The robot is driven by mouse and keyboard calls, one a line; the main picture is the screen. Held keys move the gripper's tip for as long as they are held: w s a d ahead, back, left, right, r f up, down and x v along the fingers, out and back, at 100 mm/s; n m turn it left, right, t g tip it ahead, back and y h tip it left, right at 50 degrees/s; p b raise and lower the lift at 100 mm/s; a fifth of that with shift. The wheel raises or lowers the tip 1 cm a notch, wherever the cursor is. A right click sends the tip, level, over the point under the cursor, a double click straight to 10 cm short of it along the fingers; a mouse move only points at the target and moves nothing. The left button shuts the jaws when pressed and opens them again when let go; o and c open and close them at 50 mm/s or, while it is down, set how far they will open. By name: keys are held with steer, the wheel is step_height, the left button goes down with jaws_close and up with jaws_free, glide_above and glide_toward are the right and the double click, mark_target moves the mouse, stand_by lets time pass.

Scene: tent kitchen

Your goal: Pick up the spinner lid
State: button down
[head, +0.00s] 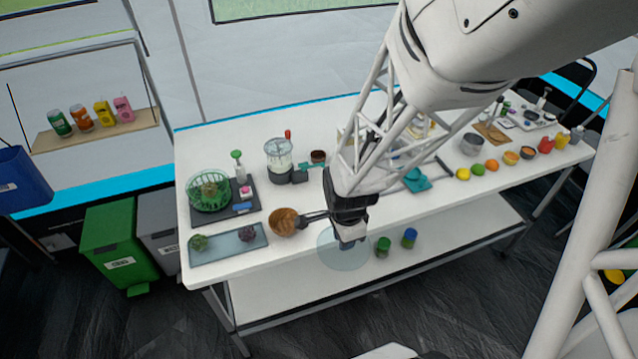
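The finger gap and any grip on the lid are too small to see. The salad spinner bowl with its green basket (209,190) stands uncovered on a dark mat at the left.
A brown pan (284,222) with a dark handle lies just left of my gripper. A grey-blue tray (228,244) with two leafy items is at the front left. A blender-like jar (279,158) stands behind. Two small jars (383,247) are on the lower shelf. Fruit lies right.

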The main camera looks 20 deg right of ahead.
steer(key=shift+s, duration=0.35)
steer(key=shift+a, duration=0.1)
stand_by(0.5)
steer(key=shift+w+a+r, duration=0.15)
steer(key=shift+w+r, duration=0.05)
steer(key=shift+w, duration=0.45)
steer(key=w+a+r+n, duration=0.1)
steer(key=w+a, duration=0.2)
steer(key=w, duration=0.2)
steer(key=w+a+r+n, duration=0.1)
steer(key=w+a+r, duration=0.1)
steer(key=w, duration=0.4)
steer(key=w+a+r+n, duration=0.1)
steer(key=w+a+r, duration=0.1)
steer(key=w+a, duration=0.3)
steer(key=shift+w+a, duration=0.1)
steer(key=shift+w, duration=0.35)
steer(key=w+a+r+n, duration=0.1)
steer(key=w+a+r, duration=0.1)
steer(key=w+a, duration=0.4)
steer(key=w+a+r+n, duration=0.2)
steer(key=w+a, duration=0.4)
steer(key=a, duration=0.6)
steer(key=shift+w+r, duration=0.25)
steer(key=shift+w, duration=0.1)
steer(key=shift+f, duration=0.1)
